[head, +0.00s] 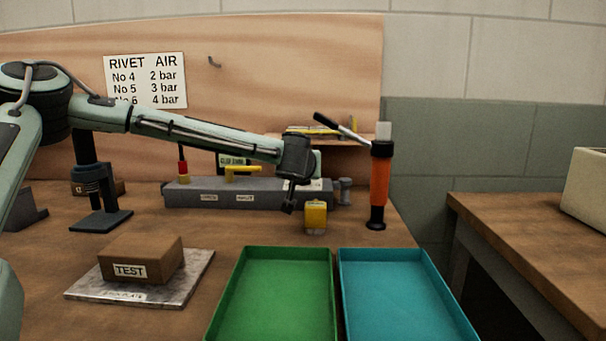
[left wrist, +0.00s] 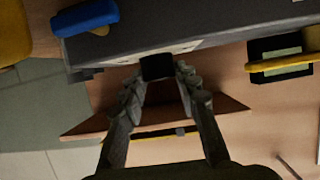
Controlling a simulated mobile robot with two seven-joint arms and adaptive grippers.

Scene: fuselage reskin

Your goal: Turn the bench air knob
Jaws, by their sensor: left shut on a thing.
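The grey bench air block (head: 270,198) lies along the back of the bench, with small white labels on its front. My left gripper (head: 290,207) reaches down over its right part. In the left wrist view, my left gripper (left wrist: 160,70) is shut on a small black knob (left wrist: 158,67) at the block's edge. A yellow lever (head: 243,168) stands left of the gripper, before a small display (head: 233,158). The lever also shows in the left wrist view (left wrist: 280,63). My right gripper is not in view.
A blue handle (left wrist: 85,18) lies close to the gripper. Green (head: 240,285) and teal (head: 450,290) trays lie in front. A rivet air chart (head: 145,75) hangs behind.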

